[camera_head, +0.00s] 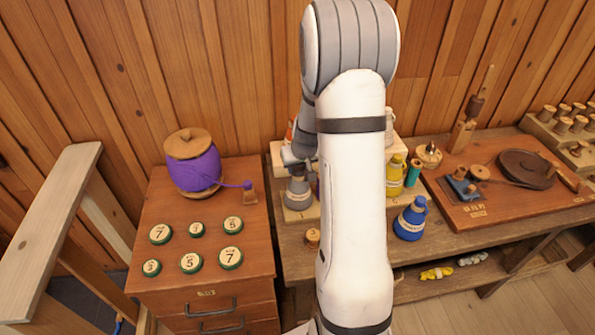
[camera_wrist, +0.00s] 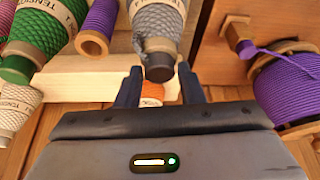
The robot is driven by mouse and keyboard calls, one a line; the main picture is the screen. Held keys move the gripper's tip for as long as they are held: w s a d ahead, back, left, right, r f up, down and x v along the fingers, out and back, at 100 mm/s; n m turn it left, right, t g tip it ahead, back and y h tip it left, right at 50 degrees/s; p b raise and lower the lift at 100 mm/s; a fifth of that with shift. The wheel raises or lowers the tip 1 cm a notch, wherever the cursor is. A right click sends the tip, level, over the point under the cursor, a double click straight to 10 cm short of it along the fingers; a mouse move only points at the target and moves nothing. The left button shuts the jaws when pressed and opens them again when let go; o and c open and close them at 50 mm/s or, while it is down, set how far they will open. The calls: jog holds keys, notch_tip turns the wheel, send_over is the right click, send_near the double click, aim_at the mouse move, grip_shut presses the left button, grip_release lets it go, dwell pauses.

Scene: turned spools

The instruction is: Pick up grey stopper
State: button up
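The grey stopper (camera_wrist: 159,70) sits at the narrow end of a cone wound with grey cord (camera_wrist: 158,22) in the wrist view. My gripper (camera_wrist: 158,78) is open, with one dark finger on each side of the stopper and a visible gap to each. I cannot tell how deep the stopper is between the fingers. In the head view the grey cone (camera_head: 298,193) stands on a pale wooden stand (camera_head: 300,215), just left of my arm. My gripper's end is mostly hidden there, near the cone's top.
In the wrist view a green cone (camera_wrist: 32,45) and a small purple spool (camera_wrist: 97,27) stand left of the grey cone. A large purple spool (camera_head: 196,168) stands on the left cabinet. Yellow (camera_head: 395,176) and blue (camera_head: 411,220) bottle-shaped cones are right of my arm.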

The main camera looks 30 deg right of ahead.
jog(key=c, duration=0.6)
jog(key=shift+r, duration=0.15)
